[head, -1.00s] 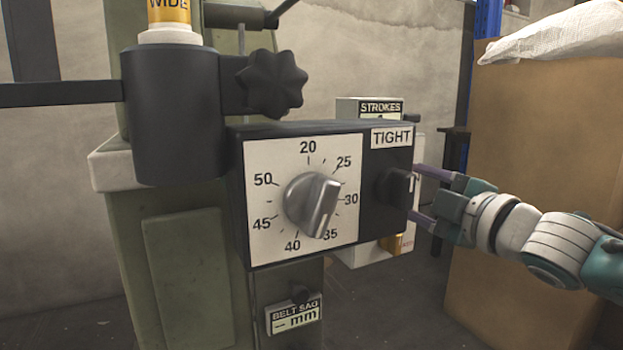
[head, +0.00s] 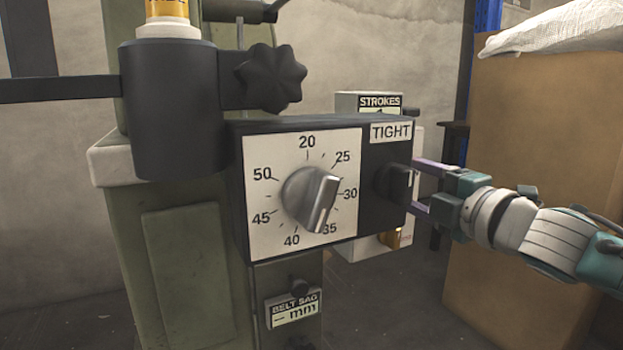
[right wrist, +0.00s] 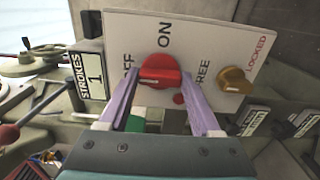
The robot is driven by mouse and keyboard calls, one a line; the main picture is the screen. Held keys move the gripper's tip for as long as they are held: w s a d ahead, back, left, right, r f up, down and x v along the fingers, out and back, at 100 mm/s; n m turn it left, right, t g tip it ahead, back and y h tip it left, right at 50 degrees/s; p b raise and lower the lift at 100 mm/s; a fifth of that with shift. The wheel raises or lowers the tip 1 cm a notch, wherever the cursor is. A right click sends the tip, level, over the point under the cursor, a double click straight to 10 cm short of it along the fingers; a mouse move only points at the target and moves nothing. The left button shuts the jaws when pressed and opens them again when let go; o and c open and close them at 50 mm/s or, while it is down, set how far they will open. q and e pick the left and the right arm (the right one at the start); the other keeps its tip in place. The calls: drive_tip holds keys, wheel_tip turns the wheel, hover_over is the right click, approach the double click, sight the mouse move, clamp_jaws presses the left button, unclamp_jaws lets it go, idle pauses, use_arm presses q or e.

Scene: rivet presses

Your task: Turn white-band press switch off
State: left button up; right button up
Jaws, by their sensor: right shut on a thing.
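In the right wrist view a red rotary switch (right wrist: 160,71) sits on a white panel (right wrist: 208,38) printed ON, OFF, FREE and LOCKED. My right gripper (right wrist: 161,78) has its two purple fingers on either side of the red switch, shut on it. In the head view the same gripper (head: 420,186) reaches in from the right, its tips partly behind a black knob. The black control box hides the red switch there. An amber cylinder with a white collar (head: 168,32) stands at the top left. My left gripper is not in view.
The black box with a numbered dial (head: 312,198) and TIGHT label stands close in front. A yellow knob (right wrist: 235,82) is right of the red switch in the wrist view. A STROKES counter (head: 378,104) is behind. A cardboard box (head: 545,150) stands at the right.

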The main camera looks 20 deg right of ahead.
drive_tip(key=o, duration=1.4)
drive_tip(key=shift+s+d+p, duration=0.2)
drive_tip(key=shift+s+p, duration=0.65)
drive_tip(key=shift+s, duration=1.65)
drive_tip(key=shift+s+d+p, duration=0.2)
drive_tip(key=shift+s+p, duration=0.65)
drive_tip(key=shift+s, duration=1.65)
